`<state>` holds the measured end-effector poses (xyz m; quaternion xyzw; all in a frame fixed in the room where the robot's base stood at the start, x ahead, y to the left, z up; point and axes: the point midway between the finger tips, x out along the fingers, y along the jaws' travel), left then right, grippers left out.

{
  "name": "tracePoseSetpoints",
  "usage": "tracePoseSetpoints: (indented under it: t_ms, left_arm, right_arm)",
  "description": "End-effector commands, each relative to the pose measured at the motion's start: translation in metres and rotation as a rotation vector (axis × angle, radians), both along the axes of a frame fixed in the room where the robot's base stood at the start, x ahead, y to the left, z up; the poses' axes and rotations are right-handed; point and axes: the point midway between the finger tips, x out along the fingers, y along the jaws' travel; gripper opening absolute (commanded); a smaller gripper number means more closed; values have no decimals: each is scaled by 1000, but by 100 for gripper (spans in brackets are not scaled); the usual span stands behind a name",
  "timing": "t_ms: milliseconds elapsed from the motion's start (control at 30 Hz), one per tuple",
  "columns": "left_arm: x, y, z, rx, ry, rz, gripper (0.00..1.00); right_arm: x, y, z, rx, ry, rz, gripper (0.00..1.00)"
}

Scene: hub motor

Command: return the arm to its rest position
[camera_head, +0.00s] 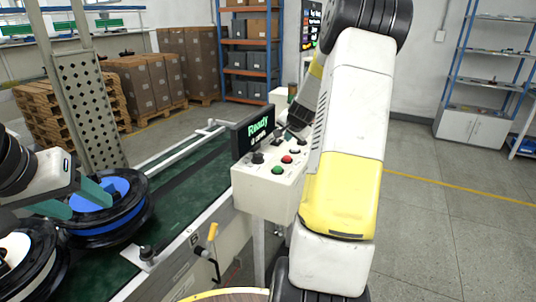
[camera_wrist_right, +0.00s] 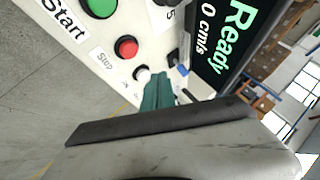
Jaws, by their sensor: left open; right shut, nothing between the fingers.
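My right arm (camera_head: 345,140) rises in front of the control box (camera_head: 262,188) and bends down behind itself. In the head view it hides its gripper's fingertips. In the right wrist view my right gripper (camera_wrist_right: 156,88) is shut and empty, its teal fingers pointing at the panel near a small white knob (camera_wrist_right: 142,74). I cannot tell whether they touch. My left gripper (camera_head: 80,200) is open at the left, its teal fingers over a black wheel-like part with a blue centre (camera_head: 118,187).
The box carries a green button (camera_head: 278,170), a red button (camera_head: 287,159) and a screen (camera_head: 254,134) reading "Ready". A green conveyor (camera_head: 185,185) runs behind the left gripper. Another black wheel (camera_head: 45,265) is at lower left. The floor at right (camera_head: 450,230) is clear.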

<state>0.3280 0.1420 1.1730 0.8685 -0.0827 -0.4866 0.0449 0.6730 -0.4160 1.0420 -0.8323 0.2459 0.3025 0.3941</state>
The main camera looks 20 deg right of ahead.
Motion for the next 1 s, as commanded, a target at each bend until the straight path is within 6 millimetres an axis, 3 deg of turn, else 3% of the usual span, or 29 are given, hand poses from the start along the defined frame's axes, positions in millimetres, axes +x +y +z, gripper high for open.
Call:
tracePoseSetpoints:
  t_ms: [567, 667, 767, 867, 1000]
  left_arm:
    - [0, 0, 0, 0, 0, 0, 55]
    - [0, 0, 0, 0, 0, 0, 55]
    - [0, 0, 0, 0, 0, 0, 55]
    - [0, 0, 0, 0, 0, 0, 55]
    - [0, 0, 0, 0, 0, 0, 55]
  right_arm:
    - [-1, 5, 5, -4, 0, 13, 0]
    - [-8, 28, 24, -18, 5, 70, 0]
    - [-28, 73, 59, -47, 19, 182, 0]
    - [-63, 127, 93, -86, 45, 323, 0]
    - [-129, 189, 127, -146, 87, 511, 0]
